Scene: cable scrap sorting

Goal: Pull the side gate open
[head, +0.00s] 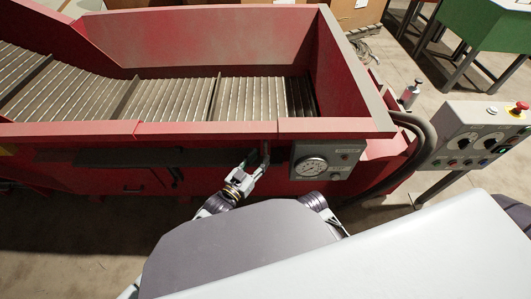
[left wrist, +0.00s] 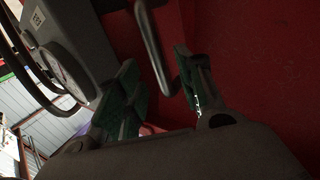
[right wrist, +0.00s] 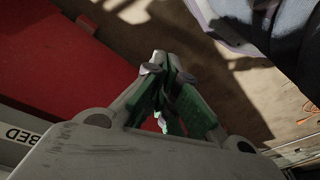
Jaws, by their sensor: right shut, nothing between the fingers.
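A red conveyor trough (head: 210,130) stands in front of me. A thin upright metal handle (head: 265,153) is on its near side, left of the gauge box; the side gate's outline around it is hard to make out. My left gripper (head: 252,162) is at this handle. In the left wrist view the gripper (left wrist: 160,85) has its green-padded fingers apart, with the bent metal handle (left wrist: 152,45) running between them, not visibly clamped. My right gripper (right wrist: 165,72) is shut and empty, its fingertips together above the floor beside a red surface. It is hidden in the head view.
The gauge box (head: 327,160) sits just right of the handle. A control panel (head: 470,135) with a red button stands at the right, with thick dark hoses (head: 420,140) beside it. A green bin (head: 490,22) is at the back right. Bare floor (head: 70,235) lies at the front left.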

